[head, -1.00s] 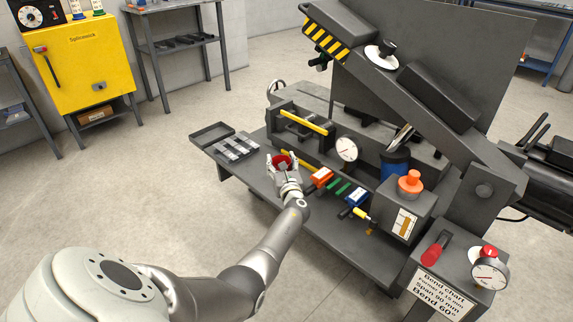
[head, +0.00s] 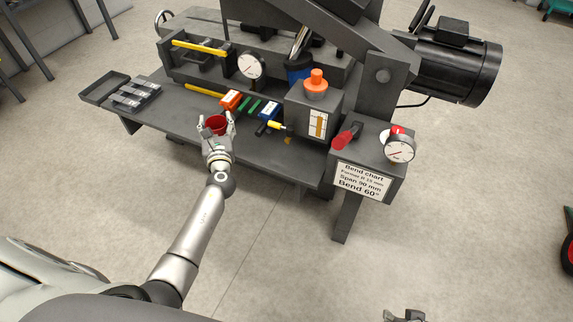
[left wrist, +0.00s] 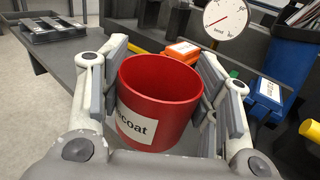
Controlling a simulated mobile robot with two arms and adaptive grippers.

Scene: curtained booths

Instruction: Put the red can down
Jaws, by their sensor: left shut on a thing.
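The red can (head: 216,123) is open at the top and looks empty inside. It also shows large in the left wrist view (left wrist: 160,95), upright, with a white label ending in "coat". My left gripper (head: 217,137) is shut on it, one finger pad on each side. A small grey piece at the bottom edge of the head view seems to be my right gripper (head: 403,316), mostly cut off.
Near the can are an orange block (head: 230,100), a blue block (head: 268,110) and a yellow-handled tool (head: 270,126). A grey tray (head: 135,95) with metal pieces is at the bench's left end. A dial gauge (head: 251,65) stands behind. Bare bench lies between tray and can.

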